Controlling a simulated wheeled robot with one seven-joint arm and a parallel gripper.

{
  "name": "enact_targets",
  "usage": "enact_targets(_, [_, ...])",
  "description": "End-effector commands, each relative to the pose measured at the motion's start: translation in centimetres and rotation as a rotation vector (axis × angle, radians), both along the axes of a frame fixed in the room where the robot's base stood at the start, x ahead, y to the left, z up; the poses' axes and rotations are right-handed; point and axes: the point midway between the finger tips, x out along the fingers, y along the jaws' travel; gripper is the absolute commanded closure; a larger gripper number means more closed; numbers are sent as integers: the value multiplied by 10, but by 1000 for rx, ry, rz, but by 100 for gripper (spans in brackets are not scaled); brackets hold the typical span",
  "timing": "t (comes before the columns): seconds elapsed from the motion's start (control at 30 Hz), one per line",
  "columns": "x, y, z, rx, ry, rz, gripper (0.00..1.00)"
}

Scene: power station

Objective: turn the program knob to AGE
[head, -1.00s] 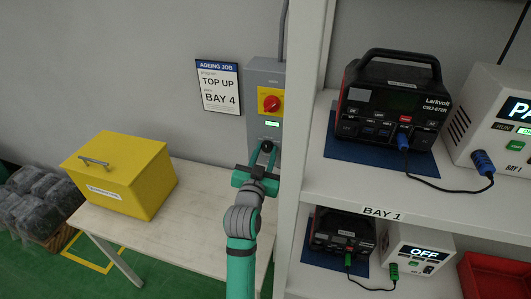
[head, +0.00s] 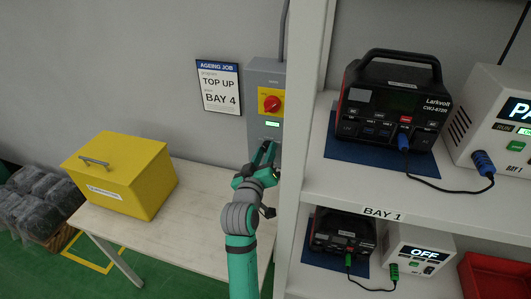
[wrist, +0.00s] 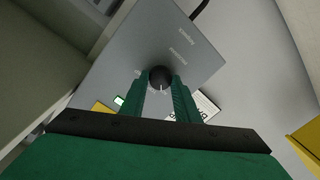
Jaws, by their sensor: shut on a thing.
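The program knob (wrist: 160,75) is a small dark round knob on the lower face of a grey wall box (head: 265,78). In the wrist view my gripper (wrist: 159,82) has its two green fingers on either side of the knob, shut on it. A pale pointer mark on the knob points toward the palm in that view. Small labels are printed around the knob, too small and tilted to read surely. In the head view my gripper (head: 264,152) reaches the box's lower part and hides the knob. A small green-lit display (head: 272,124) sits above it.
A red rotary switch on a yellow plate (head: 271,101) is higher on the box. A job sign (head: 218,87) reads TOP UP, BAY 4. A yellow lidded box (head: 120,180) stands on the table (head: 185,235). A shelf upright (head: 303,150) rises close to the right of my arm.

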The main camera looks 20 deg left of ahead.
Motion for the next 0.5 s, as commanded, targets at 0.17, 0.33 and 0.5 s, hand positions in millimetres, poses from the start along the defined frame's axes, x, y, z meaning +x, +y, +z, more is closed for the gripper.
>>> enact_targets(0.17, [0, -1, 1, -66, -4, -1, 94])
enact_targets(0.33, [0, 0, 1, -97, -5, -1, 94])
enact_targets(0.5, [0, 0, 1, -105, -6, -1, 94])
